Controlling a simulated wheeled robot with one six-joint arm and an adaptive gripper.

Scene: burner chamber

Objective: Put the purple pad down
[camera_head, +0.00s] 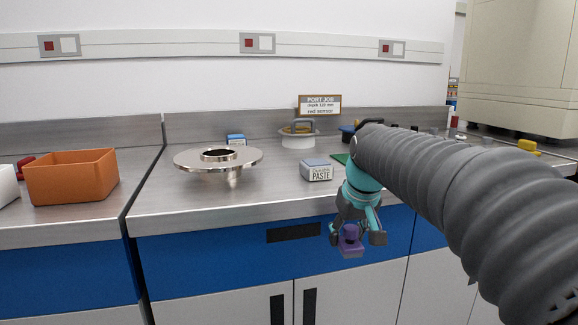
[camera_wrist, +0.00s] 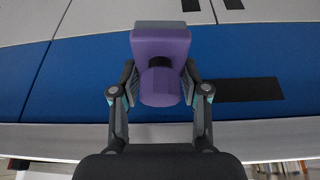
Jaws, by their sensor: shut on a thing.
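The purple pad (camera_head: 350,240) is held between the fingers of my gripper (camera_head: 357,238), in front of the blue drawer front and below the counter's front edge. In the wrist view the purple pad (camera_wrist: 160,50) has a wide block end and a rounded knob, and the two fingers of my gripper (camera_wrist: 160,92) close on the knob from both sides. The pad hangs in the air, apart from the counter (camera_head: 240,205). My arm hides part of the counter at the right.
On the counter stand a shiny metal flange (camera_head: 218,160), a grey paste box (camera_head: 317,170), a lidded round pot (camera_head: 298,137) and a sign (camera_head: 320,105). An orange bin (camera_head: 72,177) is at the left. Bare steel lies between the flange and the paste box.

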